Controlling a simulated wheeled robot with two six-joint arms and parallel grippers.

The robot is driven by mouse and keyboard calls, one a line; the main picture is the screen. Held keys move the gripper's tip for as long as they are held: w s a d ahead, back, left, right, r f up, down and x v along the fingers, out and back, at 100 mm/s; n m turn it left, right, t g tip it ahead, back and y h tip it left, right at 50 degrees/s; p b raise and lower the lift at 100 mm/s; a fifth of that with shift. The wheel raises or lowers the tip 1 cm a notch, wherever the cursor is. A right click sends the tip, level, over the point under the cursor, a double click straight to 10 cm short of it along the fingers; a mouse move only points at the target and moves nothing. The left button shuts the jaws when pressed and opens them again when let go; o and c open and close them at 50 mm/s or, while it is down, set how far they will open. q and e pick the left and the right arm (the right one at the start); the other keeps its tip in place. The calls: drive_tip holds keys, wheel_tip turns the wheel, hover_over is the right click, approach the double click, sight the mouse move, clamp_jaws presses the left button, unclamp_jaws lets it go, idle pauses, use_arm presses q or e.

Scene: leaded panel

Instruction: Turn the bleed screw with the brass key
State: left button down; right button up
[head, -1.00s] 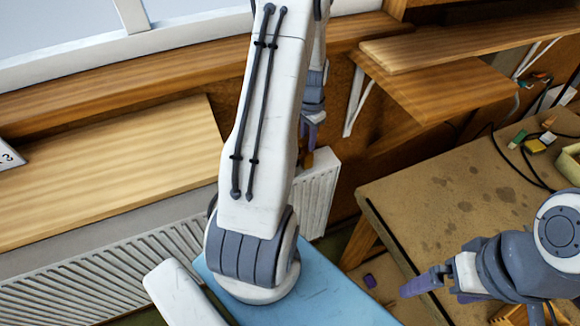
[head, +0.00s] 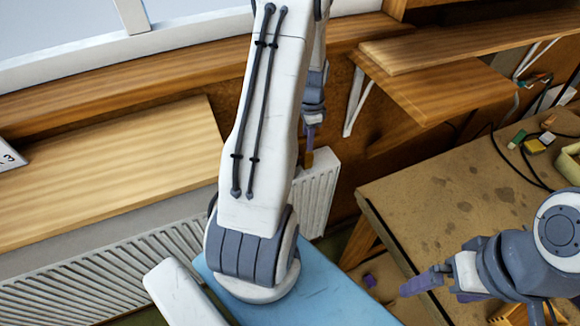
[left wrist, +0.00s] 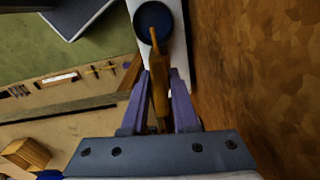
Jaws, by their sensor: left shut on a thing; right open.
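My left gripper (head: 310,138) is at the end of the white radiator (head: 318,190), partly hidden behind my own arm in the head view. In the left wrist view its purple fingers (left wrist: 160,85) are shut on the brass key (left wrist: 158,92). The key points away from the gripper, and its far end overlaps a dark blue round part (left wrist: 153,22) on the white radiator end. I cannot tell whether this is the bleed screw or how the key sits on it. My right gripper (head: 418,285) is open and empty, at the lower right.
A wooden workbench (head: 400,200) with cables and small items stands at the right. A brown wall (left wrist: 250,80) lies close beside the left gripper.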

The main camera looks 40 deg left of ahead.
use_arm(q)
drive_tip(key=shift+m, duration=0.8)
drive_tip(key=c, duration=0.6)
unclamp_jaws()
drive_tip(key=shift+r, duration=0.15)
drive_tip(key=shift+w+r, duration=0.1)
drive_tip(key=shift+r, duration=0.25)
wheel_tip(320, 180, up, 9)
drive_tip(key=b, duration=0.3)
drive_tip(key=shift+f, duration=0.2)
drive_tip(key=shift+r, duration=0.5)
